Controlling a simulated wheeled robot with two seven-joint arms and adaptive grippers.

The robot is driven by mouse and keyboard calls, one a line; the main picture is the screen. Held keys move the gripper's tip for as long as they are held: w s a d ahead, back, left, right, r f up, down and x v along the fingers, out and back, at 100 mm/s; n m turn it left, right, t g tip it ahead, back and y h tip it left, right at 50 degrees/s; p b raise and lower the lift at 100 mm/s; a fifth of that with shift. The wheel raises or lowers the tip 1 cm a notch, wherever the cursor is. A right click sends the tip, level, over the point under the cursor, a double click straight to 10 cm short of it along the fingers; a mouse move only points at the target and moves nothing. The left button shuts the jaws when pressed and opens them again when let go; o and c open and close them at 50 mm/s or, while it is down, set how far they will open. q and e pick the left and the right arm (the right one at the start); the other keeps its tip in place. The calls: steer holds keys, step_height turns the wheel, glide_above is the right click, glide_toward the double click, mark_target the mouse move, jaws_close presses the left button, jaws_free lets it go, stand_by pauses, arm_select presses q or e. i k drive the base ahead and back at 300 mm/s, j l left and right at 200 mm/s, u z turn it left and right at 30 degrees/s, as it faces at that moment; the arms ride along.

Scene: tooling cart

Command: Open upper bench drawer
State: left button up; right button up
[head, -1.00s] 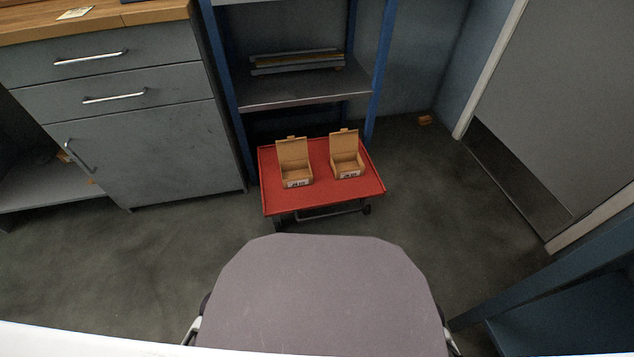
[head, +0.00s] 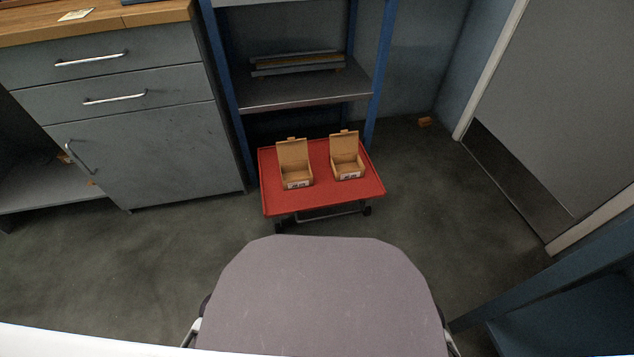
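The grey workbench cabinet stands at the upper left of the head view. Its upper drawer (head: 150,52) is shut, with a silver bar handle (head: 91,59) across its front. A second drawer (head: 170,93) sits below it, also shut, with its own bar handle (head: 114,99). Under both is a shut cabinet door (head: 150,155) with a slanted handle (head: 80,157). Neither of my gripper's fingers can be made out. Only small pale parts show low at both sides of my grey base, and nothing touches the drawers.
A red cart (head: 325,200) carrying two open cardboard boxes (head: 296,175) stands right of the cabinet, before a blue-posted shelf rack (head: 300,90). A grey door (head: 570,100) is at the right. A blue frame (head: 550,280) stands at the lower right. The floor (head: 150,260) before the cabinet is clear.

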mark_target(123, 50)
steer(key=u, duration=1.5)
